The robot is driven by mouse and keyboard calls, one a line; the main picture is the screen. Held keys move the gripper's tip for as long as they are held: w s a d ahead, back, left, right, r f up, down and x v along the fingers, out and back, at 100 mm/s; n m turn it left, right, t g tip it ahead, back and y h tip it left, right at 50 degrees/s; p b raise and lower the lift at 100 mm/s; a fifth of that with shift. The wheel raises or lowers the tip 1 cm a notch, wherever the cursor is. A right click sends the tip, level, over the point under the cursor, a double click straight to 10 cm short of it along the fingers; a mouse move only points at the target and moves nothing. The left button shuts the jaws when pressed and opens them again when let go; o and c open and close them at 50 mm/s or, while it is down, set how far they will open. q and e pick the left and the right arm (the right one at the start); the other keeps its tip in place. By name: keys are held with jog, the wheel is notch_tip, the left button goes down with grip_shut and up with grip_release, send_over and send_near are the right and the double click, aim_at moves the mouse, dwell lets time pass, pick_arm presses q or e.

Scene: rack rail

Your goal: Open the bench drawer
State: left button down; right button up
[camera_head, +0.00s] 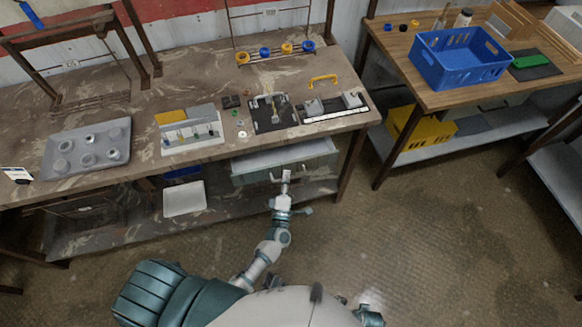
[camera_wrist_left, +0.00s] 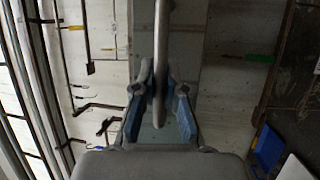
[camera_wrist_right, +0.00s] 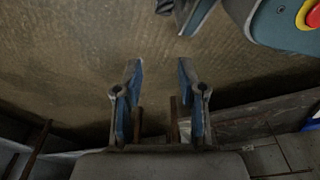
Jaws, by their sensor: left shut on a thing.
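The bench drawer (camera_head: 252,174) is a grey-green box under the right part of the long workbench (camera_head: 215,75). In the head view a pale strip shows between its front and the bench edge; I cannot tell how far it stands out. My left gripper (camera_head: 287,177) is at the drawer front, shut on the drawer handle (camera_wrist_left: 163,45). In the left wrist view the pale handle bar runs between the fingers of my left gripper (camera_wrist_left: 160,88). My right gripper (camera_wrist_right: 160,62) is open and empty over the floor in the right wrist view.
On the bench are a grey tray (camera_head: 112,160), a yellow handle (camera_head: 323,79) and fixtures. A white tray (camera_head: 184,198) lies beneath it. A second table to the right carries a blue crate (camera_head: 458,70). The floor (camera_head: 420,235) in front is clear.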

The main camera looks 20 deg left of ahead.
pick_arm(q)
jog(key=s+d+p, duration=0.1)
jog(key=s+d, duration=0.8)
jog(key=s, duration=0.5)
jog(key=shift+d+f, duration=0.15)
jog(key=shift+f, duration=0.2)
pick_arm(e)
jog(key=s+f, duration=0.2)
jog(key=shift+s+d+f, duration=0.2)
jog(key=shift+d+f, duration=0.05)
jog(key=shift+f, duration=0.05)
pick_arm(q)
jog(key=c, duration=1.2)
grip_release()
jog(key=shift+d, duration=0.1)
jog(key=shift+r, duration=0.15)
